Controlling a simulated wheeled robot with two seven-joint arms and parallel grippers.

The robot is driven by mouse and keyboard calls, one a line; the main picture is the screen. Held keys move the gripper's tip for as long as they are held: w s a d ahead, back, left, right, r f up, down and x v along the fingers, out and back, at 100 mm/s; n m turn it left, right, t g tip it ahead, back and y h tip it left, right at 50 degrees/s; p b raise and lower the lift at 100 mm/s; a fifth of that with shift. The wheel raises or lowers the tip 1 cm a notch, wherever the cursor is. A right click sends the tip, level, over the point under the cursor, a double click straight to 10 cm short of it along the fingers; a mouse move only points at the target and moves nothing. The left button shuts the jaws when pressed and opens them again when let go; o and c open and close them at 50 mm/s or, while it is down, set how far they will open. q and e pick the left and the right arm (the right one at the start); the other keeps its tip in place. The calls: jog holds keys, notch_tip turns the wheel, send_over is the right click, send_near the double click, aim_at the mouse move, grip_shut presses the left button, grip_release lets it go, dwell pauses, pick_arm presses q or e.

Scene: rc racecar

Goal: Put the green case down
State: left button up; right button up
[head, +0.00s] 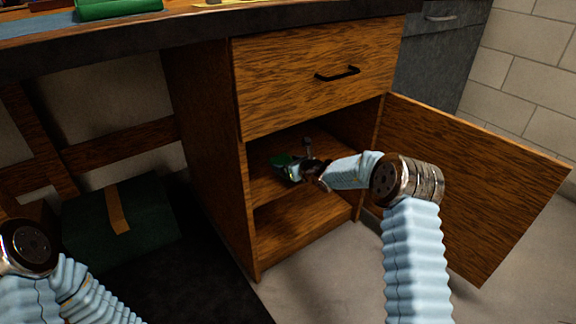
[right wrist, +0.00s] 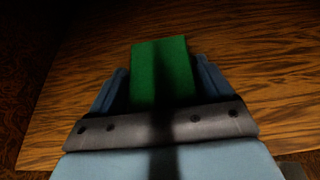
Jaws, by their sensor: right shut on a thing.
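The green case (right wrist: 160,72) is between the blue fingers of my right gripper (right wrist: 160,88) in the right wrist view, over a wood-grain surface. In the head view the right gripper (head: 303,169) reaches into the open cabinet, and the green case (head: 284,160) shows small and dark at its tip, above the shelf (head: 262,190). I cannot tell whether the case touches the shelf. My left arm shows at the lower left of the head view, but its gripper is out of frame.
The cabinet door (head: 470,185) stands open to the right of my right arm. A closed drawer (head: 290,80) is above the opening. Another green item (head: 118,8) lies on the desk top. A dark green box (head: 150,240) with a tan strap stands under the desk.

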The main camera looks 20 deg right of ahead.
jog(key=o, duration=1)
jog(key=shift+r, duration=0.15)
jog(key=v, duration=1.2)
jog(key=s+a+f+n+g, duration=0.4)
jog(key=s+f+n, duration=0.1)
jog(key=s+f, duration=0.35)
jog(key=s+a+f+n+g, duration=0.45)
jog(key=s+f, duration=0.25)
jog(key=f, duration=0.2)
jog(key=s+a+f+n+g, duration=0.1)
jog(key=s+f+n, duration=0.2)
jog(key=s+n, duration=0.3)
jog(key=s+a+f+n+g, duration=0.1)
jog(key=s+a+f+n, duration=0.1)
jog(key=s+n, duration=0.5)
jog(key=s+a+f+n+g, duration=0.1)
jog(key=s+a+f+n, duration=0.1)
jog(key=s+f+n, duration=0.2)
jog(key=shift+s+f+n+g+h, duration=0.15)
jog(key=shift+s+n, duration=0.75)
jog(key=shift+s, duration=0.05)
jog(key=shift+s+f+n+g+h, duration=0.1)
jog(key=shift+s+f+n+h, duration=0.1)
jog(key=shift+s+n, duration=0.7)
